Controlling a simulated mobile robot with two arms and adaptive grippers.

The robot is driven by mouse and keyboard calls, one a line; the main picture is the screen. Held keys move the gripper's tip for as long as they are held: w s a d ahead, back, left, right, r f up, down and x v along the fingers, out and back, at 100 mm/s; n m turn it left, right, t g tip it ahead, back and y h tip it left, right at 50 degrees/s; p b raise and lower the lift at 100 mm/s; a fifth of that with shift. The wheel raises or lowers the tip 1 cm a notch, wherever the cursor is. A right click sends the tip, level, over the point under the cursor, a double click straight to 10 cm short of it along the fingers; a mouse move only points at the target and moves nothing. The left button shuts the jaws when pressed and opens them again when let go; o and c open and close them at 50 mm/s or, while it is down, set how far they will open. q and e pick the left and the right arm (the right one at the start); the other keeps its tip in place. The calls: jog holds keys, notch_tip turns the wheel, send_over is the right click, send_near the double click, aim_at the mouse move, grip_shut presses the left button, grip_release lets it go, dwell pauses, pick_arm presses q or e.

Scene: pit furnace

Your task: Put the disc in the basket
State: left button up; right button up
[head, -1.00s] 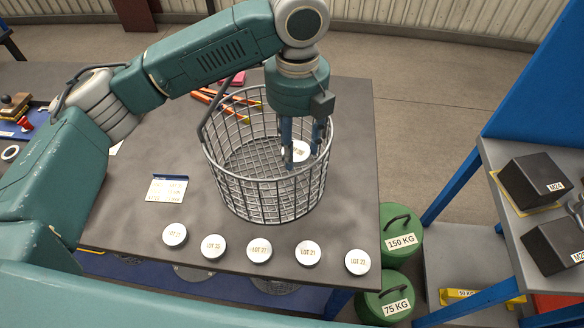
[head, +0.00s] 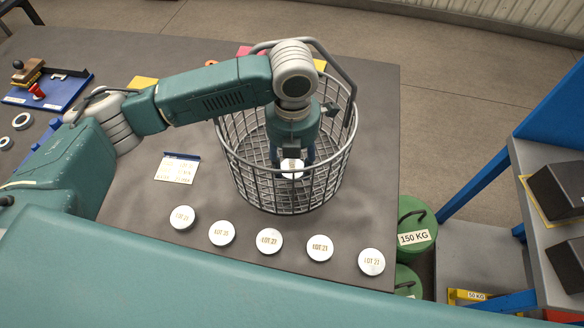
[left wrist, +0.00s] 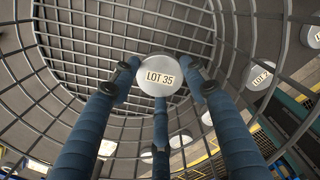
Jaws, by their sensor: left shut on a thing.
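The wire basket (head: 262,196) stands on the dark table, its grey handle (head: 347,85) at the far right side of its rim. My left gripper (head: 292,164) reaches down inside the basket, its fingers shut on a white round disc (head: 292,174). In the left wrist view the disc (left wrist: 160,76) reads LOT 35 and sits between three blue fingers (left wrist: 159,88). The basket's mesh (left wrist: 70,30) surrounds it there. I cannot tell whether the disc touches the basket floor. My right gripper is not in view.
A row of several similar discs (head: 269,240) lies along the near table edge. A small label card (head: 177,169) lies left of the basket. A blue tray (head: 45,90) with stamps is at far left. Green weights (head: 412,225) and a shelf (head: 535,160) stand right.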

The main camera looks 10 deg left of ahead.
aim_at(293, 168)
pick_arm(q)
notch_tip(293, 168, down, 4)
jog(key=shift+r+p, duration=0.15)
jog(key=shift+p, duration=0.15)
jog(key=shift+w+f, duration=0.1)
jog(key=shift+f, duration=0.15)
jog(key=o, duration=1.5)
jog(key=shift+f, duration=0.15)
jog(key=shift+c, duration=0.2)
jog(key=shift+r, duration=0.5)
notch_tip(293, 168, up, 11)
jog(key=shift+r+b, duration=0.15)
jog(key=shift+b, duration=0.85)
